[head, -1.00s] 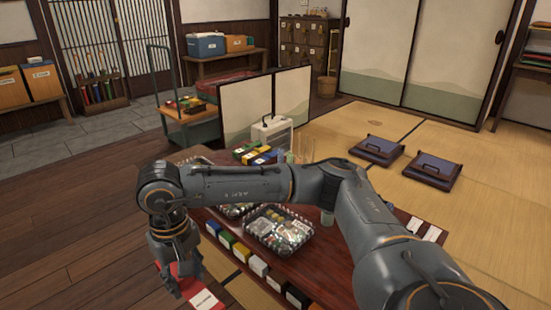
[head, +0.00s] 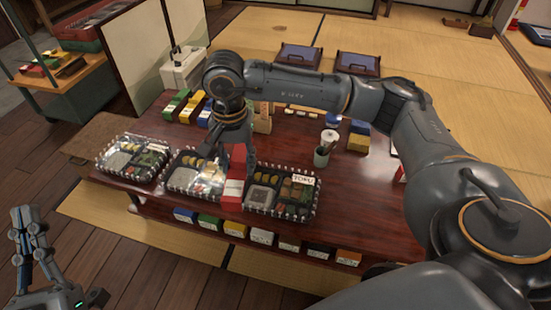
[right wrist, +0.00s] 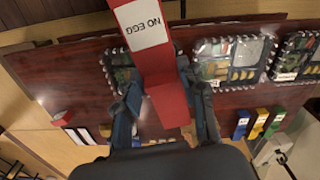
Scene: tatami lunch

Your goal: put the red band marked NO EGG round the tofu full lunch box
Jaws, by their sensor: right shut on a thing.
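The red band (head: 234,185) is held in my right gripper (head: 232,150), above the table between the middle lunch box and the tofu box. In the right wrist view the band (right wrist: 170,100) sits between the two fingers, its white NO EGG label (right wrist: 146,24) facing the camera upside down. The tofu lunch box (head: 283,192), with a TOFU tag (head: 303,180), stands at the right of the row, its lid clear. The band is not around it; whether they touch is unclear. My left gripper (head: 28,212) is low at the left, away from the table, its opening unclear.
The middle lunch box (head: 195,176) and the left one (head: 131,156) stand in the same row. Several coloured bands (head: 236,228) line the shelf below the front edge. A cup (head: 321,157) and coloured boxes stand behind.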

